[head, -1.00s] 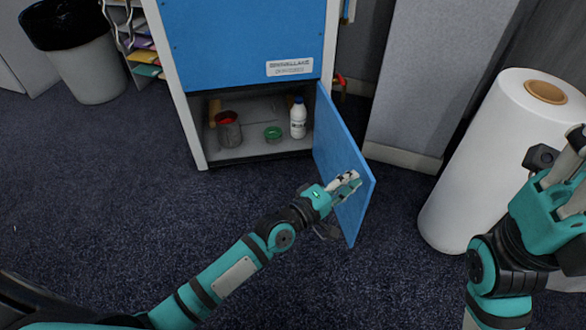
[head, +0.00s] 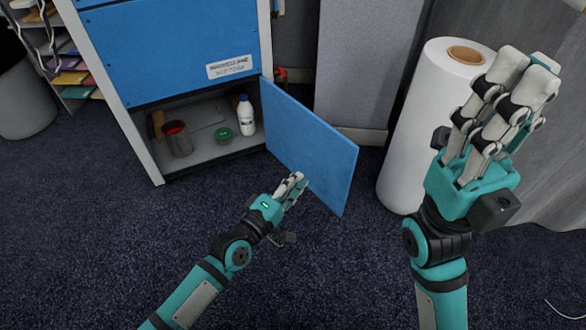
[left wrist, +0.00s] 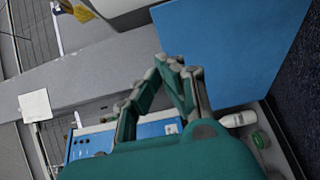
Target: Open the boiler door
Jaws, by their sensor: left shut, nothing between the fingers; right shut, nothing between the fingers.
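The blue boiler door (head: 310,145) is the lower flap of a blue and white cabinet (head: 170,50). It stands wide open, swung out to the right on its right-hand side. My left gripper (head: 296,182) is shut and empty, with its fingertips at the lower inner face of the door; I cannot tell whether they touch. In the left wrist view the shut fingers (left wrist: 175,68) point toward the blue door panel (left wrist: 235,50). My right gripper (head: 520,72) is shut and empty, raised at the right, away from the door.
The open compartment holds a dark can (head: 177,140), a green-lidded tub (head: 222,135) and a white bottle (head: 246,115). A large white roll (head: 420,130) stands right of the door. A bin (head: 25,105) is at the left. The carpet in front is clear.

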